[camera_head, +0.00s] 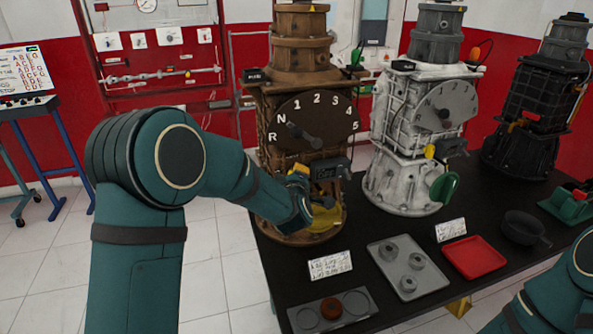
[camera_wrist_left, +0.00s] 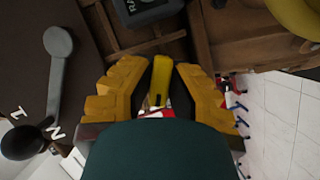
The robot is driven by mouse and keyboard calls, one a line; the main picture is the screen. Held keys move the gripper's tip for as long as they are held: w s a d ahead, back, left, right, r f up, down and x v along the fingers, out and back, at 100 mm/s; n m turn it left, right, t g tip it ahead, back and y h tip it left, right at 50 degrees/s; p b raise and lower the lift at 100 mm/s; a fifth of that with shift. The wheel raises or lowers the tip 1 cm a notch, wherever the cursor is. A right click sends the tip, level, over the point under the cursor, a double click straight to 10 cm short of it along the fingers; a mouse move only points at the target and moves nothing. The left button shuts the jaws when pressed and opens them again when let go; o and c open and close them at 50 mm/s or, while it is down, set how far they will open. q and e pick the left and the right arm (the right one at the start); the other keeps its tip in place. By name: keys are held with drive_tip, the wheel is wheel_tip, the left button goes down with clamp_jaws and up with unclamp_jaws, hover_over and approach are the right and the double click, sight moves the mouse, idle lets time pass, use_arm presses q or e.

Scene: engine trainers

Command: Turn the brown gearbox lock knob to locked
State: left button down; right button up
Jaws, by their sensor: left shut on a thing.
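The brown gearbox (camera_head: 297,80) stands on the dark table at centre. Its dial (camera_head: 310,112) carries R, N and 1 to 5, and the dark lever's ball end (camera_head: 295,130) lies near N. A dark box (camera_head: 330,168) is mounted below the dial. My left gripper (camera_head: 300,183) is at the gearbox front beside this box. In the left wrist view its yellow fingers (camera_wrist_left: 160,88) are closed around a narrow yellow knob (camera_wrist_left: 160,72). The knob's lock position cannot be read. In the head view my gripper largely hides it. My right gripper is out of view.
A yellow handle (camera_head: 327,217) is low on the brown gearbox, close to my left gripper. A white gearbox (camera_head: 393,110) and a black one (camera_head: 522,115) stand to the right. Grey trays (camera_head: 428,284), a red tray (camera_head: 492,251) and a black pan (camera_head: 525,228) occupy the table.

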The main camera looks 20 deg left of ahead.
use_arm(q)
drive_tip(key=m+p, duration=0.1)
drive_tip(key=p, duration=0.1)
drive_tip(key=m+g+p, duration=0.1)
drive_tip(key=p, duration=0.1)
drive_tip(key=shift+r+m+g+y, duration=0.3)
drive_tip(key=shift+r+m+y, duration=0.05)
drive_tip(key=shift+m+y, duration=0.05)
drive_tip(key=m+g+y+p, duration=0.1)
drive_tip(key=m+p, duration=0.2)
drive_tip(key=p, duration=0.4)
drive_tip(key=m+g+y+p, duration=0.1)
drive_tip(key=m+p, duration=0.1)
drive_tip(key=p, duration=0.2)
drive_tip(key=shift+f+m+g+y+p, duration=0.25)
drive_tip(key=shift+m+g+y+p, duration=0.25)
drive_tip(key=shift+p, duration=0.4)
drive_tip(key=c, duration=0.9)
unclamp_jaws()
drive_tip(key=shift+f, duration=0.1)
drive_tip(key=shift+c, duration=0.2)
